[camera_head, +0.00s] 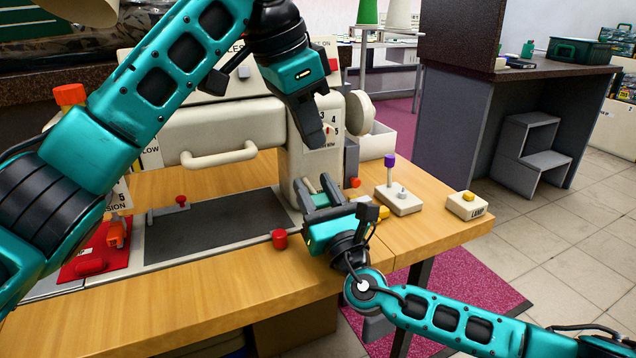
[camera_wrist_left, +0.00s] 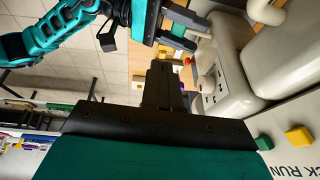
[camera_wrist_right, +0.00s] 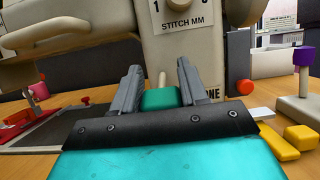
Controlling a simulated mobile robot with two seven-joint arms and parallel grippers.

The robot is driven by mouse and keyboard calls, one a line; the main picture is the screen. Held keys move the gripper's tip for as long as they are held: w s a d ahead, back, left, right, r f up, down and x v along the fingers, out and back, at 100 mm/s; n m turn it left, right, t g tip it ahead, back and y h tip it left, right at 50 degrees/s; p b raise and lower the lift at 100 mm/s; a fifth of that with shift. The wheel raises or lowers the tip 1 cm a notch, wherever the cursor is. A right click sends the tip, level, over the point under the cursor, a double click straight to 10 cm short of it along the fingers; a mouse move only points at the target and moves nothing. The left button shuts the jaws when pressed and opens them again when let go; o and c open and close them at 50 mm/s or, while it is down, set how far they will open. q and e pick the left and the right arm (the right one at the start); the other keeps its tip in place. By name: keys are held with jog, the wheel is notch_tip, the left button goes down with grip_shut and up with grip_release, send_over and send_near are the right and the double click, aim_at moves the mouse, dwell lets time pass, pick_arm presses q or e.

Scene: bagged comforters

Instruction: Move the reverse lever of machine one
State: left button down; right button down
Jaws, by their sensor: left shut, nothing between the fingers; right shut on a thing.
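Machine one is the cream sewing machine (camera_head: 225,125) on the wooden table, with a numbered dial on its upright. My right gripper (camera_head: 316,187) is low in front of that upright. In the right wrist view its two grey fingers are closed on the sides of a teal block, the handle of the reverse lever (camera_wrist_right: 160,98). A pale stem shows just above the block, against the machine. The machine's label is partly hidden behind the right finger. My left gripper (camera_head: 313,135) is shut and empty, pointing down in front of the upright near the dial.
A purple-topped lever box (camera_head: 400,198) and a yellow-buttoned lamp box (camera_head: 467,205) stand at the table's right. A red knob (camera_head: 280,239) is left of my right gripper. My left arm crosses in front of the machine. The dark plate (camera_head: 215,225) is clear.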

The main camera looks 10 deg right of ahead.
pick_arm(q)
jog(key=r+y, duration=0.1)
jog(key=r, duration=0.1)
send_near(320, 200)
jog(key=x, duration=0.5)
jog(key=shift+s+d+f, duration=0.1)
jog(key=shift+d+f, duration=0.05)
jog(key=shift+d, duration=0.2)
jog(key=shift+f, duration=0.45)
jog(key=shift+a+f+t, duration=0.15)
jog(key=shift+f+t, duration=0.45)
jog(key=shift+f, duration=0.15)
pick_arm(e)
jog(key=shift+s, duration=0.1)
jog(key=c, duration=1.1)
grip_release()
jog(key=shift+a+r, duration=0.1)
jog(key=o, duration=0.4)
